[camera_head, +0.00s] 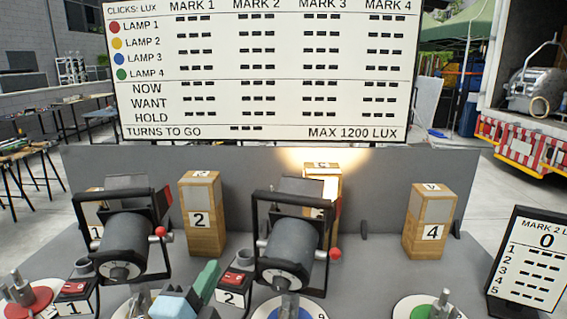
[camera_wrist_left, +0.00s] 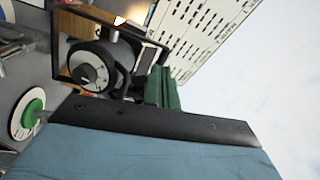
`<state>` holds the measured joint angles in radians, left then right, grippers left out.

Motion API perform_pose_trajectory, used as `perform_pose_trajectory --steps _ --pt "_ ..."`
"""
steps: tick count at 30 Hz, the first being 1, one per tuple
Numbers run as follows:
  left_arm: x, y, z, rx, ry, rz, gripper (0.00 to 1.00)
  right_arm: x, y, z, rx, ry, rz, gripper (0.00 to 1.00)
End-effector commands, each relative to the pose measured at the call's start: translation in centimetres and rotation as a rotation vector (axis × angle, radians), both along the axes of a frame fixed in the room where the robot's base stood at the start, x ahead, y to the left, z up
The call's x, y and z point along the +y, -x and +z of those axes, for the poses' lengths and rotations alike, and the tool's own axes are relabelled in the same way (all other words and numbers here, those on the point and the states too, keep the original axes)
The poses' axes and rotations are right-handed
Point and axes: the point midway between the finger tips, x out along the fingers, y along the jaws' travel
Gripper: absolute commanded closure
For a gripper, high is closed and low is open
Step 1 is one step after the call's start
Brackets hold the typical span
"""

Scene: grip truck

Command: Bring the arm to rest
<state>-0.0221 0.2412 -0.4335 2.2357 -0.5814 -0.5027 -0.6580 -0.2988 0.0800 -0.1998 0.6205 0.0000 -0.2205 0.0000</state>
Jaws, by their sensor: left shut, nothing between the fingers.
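My left gripper (camera_head: 207,277) is at the lower middle of the head view, between the two lamps, low over the grey table (camera_head: 375,265). Its green fingers are shut with nothing between them. In the left wrist view the dark green fingers (camera_wrist_left: 163,88) show beyond the black edge of my gripper's body, with a lamp (camera_wrist_left: 95,65) to their left. In the head view the left lamp (camera_head: 123,247) and the right lamp (camera_head: 290,245) stand apart from my gripper in black yokes with red knobs. My right gripper is not in view.
Switch box 1 (camera_head: 74,300) and switch box 2 (camera_head: 233,296) stand near my left gripper. Wooden blocks 2 (camera_head: 203,240) and 4 (camera_head: 428,245) stand behind. A scoreboard (camera_head: 262,70) rises at the back. A small display (camera_head: 530,260) stands at right.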

Motion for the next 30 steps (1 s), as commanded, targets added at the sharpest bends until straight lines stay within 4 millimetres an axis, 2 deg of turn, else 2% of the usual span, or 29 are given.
perform_pose_trajectory --steps 1,3,6,9,12,15,20,21,26,30 --pt "1.8 0.8 -3.0 0.15 0.119 0.057 1.0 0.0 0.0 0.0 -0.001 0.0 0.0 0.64" --pt "4.1 2.4 -7.1 0.352 0.277 0.141 1.0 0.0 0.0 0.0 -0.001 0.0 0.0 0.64" --pt "6.5 5.9 -12.7 0.622 0.486 0.275 1.0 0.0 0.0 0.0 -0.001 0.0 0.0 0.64" --pt "8.0 10.0 -16.9 0.842 0.649 0.403 1.0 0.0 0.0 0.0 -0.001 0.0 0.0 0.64" --pt "8.8 14.0 -19.8 1.016 0.77 0.52 1.0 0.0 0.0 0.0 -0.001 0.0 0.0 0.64" --pt "9.3 17.9 -21.8 1.164 0.864 0.629 1.0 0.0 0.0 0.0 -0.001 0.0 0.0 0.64" --pt "9.6 24.0 -23.8 1.368 0.98 0.804 1.0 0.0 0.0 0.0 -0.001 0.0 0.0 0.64" --pt "9.6 24.5 -24.7 1.392 0.99 0.827 1.0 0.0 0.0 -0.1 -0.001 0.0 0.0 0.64" --pt "9.4 23.2 -29.5 1.399 0.975 0.829 1.0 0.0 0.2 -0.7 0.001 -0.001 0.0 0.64" --pt "9.3 22.9 -34.2 1.414 0.966 0.835 1.0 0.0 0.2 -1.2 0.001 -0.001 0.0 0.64"
